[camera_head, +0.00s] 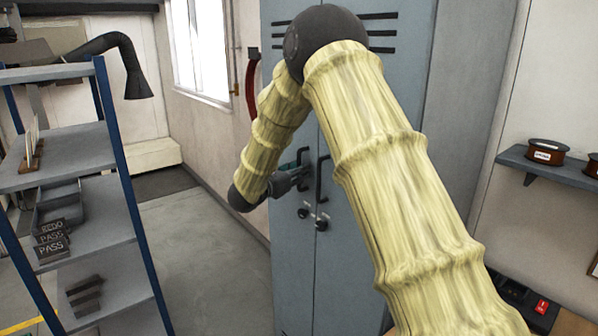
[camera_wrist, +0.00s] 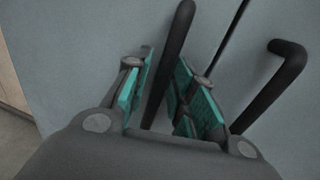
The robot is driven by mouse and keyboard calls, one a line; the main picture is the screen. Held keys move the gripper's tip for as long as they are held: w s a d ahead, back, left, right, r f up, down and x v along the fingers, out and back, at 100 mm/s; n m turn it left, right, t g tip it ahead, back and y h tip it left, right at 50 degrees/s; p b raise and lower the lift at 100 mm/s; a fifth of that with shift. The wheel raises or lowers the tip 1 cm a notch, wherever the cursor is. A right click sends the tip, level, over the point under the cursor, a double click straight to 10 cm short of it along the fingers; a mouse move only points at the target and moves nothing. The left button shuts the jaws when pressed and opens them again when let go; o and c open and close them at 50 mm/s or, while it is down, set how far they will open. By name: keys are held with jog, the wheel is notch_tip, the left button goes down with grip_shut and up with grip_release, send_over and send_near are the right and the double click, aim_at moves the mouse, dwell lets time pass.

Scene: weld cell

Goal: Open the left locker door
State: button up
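The blue-grey locker (camera_head: 340,250) stands upright in the middle of the head view, and both its doors look shut. My gripper (camera_head: 302,168) is at the left door's handle, which my arm and fingers partly hide in that view. In the wrist view my gripper (camera_wrist: 168,88) has its teal-padded fingers apart, one on each side of the black left door handle (camera_wrist: 177,40). I cannot tell whether a pad touches it. The right door handle (camera_wrist: 285,80) lies to the right of the fingers, past the dark seam (camera_wrist: 232,35) between the doors.
Small round locks (camera_head: 321,225) sit below the handles. A blue-framed shelf rack (camera_head: 105,215) with plates and signs stands at the left. The grey floor (camera_head: 205,250) between rack and locker is clear. A wall shelf (camera_head: 545,168) with spools is at the right.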

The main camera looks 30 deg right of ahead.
grip_shut()
jog(key=shift+a+f, duration=0.1)
